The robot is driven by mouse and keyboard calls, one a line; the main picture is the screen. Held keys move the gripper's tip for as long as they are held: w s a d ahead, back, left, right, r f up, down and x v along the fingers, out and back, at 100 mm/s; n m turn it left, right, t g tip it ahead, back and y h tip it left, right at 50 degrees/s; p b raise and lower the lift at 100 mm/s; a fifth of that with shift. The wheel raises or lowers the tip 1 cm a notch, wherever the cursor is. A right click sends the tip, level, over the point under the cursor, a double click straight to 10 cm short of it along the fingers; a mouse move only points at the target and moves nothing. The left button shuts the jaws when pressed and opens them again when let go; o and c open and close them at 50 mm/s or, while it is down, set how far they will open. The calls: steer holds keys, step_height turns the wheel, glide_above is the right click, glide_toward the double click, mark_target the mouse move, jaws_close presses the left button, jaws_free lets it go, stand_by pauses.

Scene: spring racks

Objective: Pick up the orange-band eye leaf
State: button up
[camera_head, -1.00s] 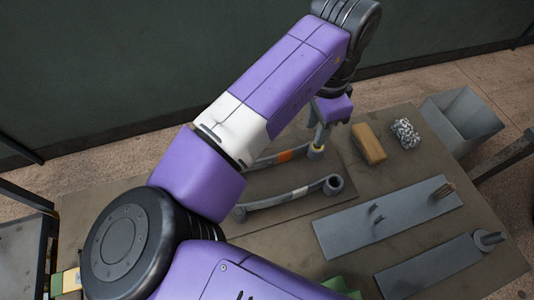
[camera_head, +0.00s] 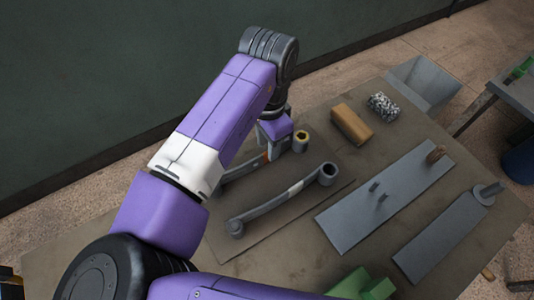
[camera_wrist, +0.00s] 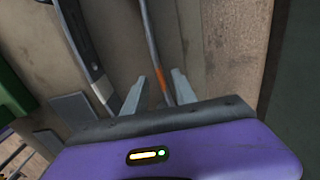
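The orange-band eye leaf (camera_head: 301,145) is a long dark bar with a yellow-lined eye at its right end. It lies on a dark board (camera_head: 322,198), and my arm hides part of it in the head view. In the wrist view the leaf (camera_wrist: 150,40) runs between the fingers of my gripper (camera_wrist: 158,77), with its orange band between them. The fingers are apart, one on each side of the bar, and a gap shows on both sides. In the head view my gripper (camera_head: 271,148) is over the band, left of the eye.
A similar leaf with a whitish band (camera_head: 262,211) lies in front, close to my gripper. A tan block (camera_head: 351,124), a speckled bundle (camera_head: 383,106) and a grey bin (camera_head: 428,83) are at the back right. Grey plates (camera_head: 385,205) with upright pegs and green blocks (camera_head: 362,284) lie nearer.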

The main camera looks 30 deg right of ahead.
mark_target(261, 163)
steer(key=shift+f, duration=1.5)
steer(key=shift+c, duration=0.2)
jaws_close()
steer(key=shift+r, duration=0.15)
